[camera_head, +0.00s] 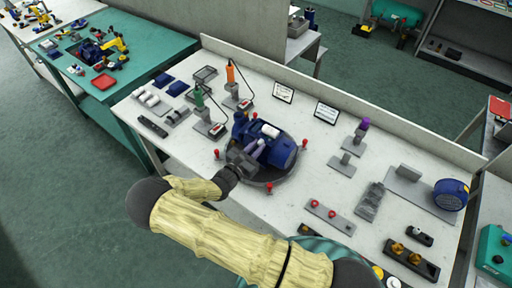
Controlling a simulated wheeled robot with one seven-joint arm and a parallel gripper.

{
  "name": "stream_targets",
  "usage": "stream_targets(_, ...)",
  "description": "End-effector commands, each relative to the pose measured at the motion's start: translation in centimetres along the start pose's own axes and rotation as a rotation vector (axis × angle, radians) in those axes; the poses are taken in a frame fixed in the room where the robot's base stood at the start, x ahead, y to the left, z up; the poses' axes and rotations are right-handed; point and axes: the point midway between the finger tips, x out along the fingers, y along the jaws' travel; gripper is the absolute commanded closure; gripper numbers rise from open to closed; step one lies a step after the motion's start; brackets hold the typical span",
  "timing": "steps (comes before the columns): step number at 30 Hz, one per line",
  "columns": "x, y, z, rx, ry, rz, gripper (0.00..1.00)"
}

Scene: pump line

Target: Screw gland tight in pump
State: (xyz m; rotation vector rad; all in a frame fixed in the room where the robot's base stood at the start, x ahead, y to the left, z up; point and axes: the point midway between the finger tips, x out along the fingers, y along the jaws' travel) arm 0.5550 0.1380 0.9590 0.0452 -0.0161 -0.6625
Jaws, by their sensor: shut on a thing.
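The blue pump (282,152) sits on a dark round plate (285,177) in the middle of the white bench. My arm reaches in from the lower right, and my gripper (249,156) is at the pump's left side. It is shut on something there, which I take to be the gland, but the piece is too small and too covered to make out. I cannot tell how deep it sits in the pump or whether it is straight. A pale cylinder (270,131) shows on top of the pump.
Red-knobbed posts surround the plate. An orange-handled tool (231,75) and a green-handled tool (199,97) stand behind and left. The bench's front left is clear.

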Motion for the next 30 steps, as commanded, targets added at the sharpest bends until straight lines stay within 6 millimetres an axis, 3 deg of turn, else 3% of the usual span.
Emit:
stream_targets(7, 0.06, -0.01, 0.01, 0.224, 0.000, 0.000, 1.00)
stream_targets(19, 0.05, -0.01, 0.01, 0.278, 0.000, 0.000, 1.00)
stream_targets(26, 0.06, 0.03, 0.09, 0.490, -0.001, 0.001, 1.00)
stream_targets(27, 0.08, 0.01, 0.05, 0.491, -0.001, 0.000, 0.77)
stream_targets(29, 0.07, 0.01, 0.03, 0.489, 0.000, 0.000, 0.65)
stream_targets(30, 0.07, 0.01, 0.03, 0.489, 0.000, 0.000, 0.64)
